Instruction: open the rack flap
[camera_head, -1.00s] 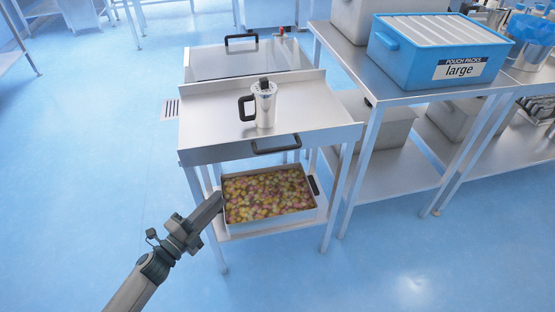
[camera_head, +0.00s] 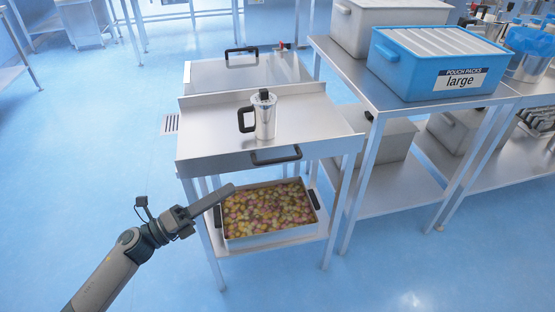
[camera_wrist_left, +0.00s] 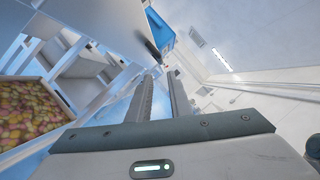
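The steel rack (camera_head: 197,178) stands in the middle of the head view. Its flat steel top, which appears to be the flap (camera_head: 210,140), lies level and has a black bar handle (camera_head: 276,155) at its front edge. A steel jug with a black handle (camera_head: 264,118) stands upright on this top. My left gripper (camera_head: 232,187) is below and left of the handle, apart from it, at the left end of the lower tray. In the left wrist view its two fingers (camera_wrist_left: 160,75) are apart with nothing between them. A dark bar, likely the handle (camera_wrist_left: 152,48), shows beyond them. My right gripper is not in view.
A tray of colourful snacks (camera_head: 272,237) sits on the lower shelf. Behind is a steel basin (camera_head: 215,75). To the right, a steel table (camera_head: 340,65) carries a blue box labelled large (camera_head: 400,75). Open blue floor (camera_head: 90,150) lies to the left.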

